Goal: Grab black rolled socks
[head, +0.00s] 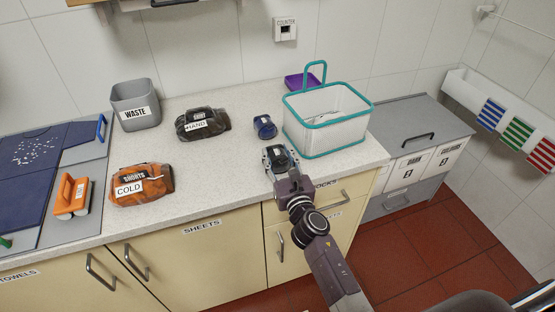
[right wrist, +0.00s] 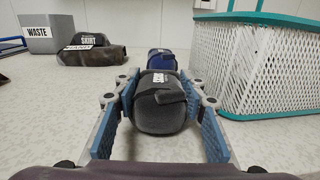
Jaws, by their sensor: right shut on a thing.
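The black rolled socks (right wrist: 160,105) sit between the fingers of my right gripper (right wrist: 168,112) in the right wrist view, a dark grey bundle with a white label on top. The blue-padded fingers are on both sides of it, and the gripper is shut on it. In the head view my right gripper (head: 280,161) is at the front part of the counter, below the blue rolled bundle, and mostly hides the black socks. The socks appear to be at counter level; I cannot tell whether they touch it. My left gripper is not in view.
A blue rolled bundle (head: 264,126) lies just behind. A white basket with teal rim (head: 326,125) stands close on the right. A dark skirt bundle (head: 203,124), orange shorts bundle (head: 142,184) and grey waste bin (head: 136,105) are to the left. Bare counter lies between.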

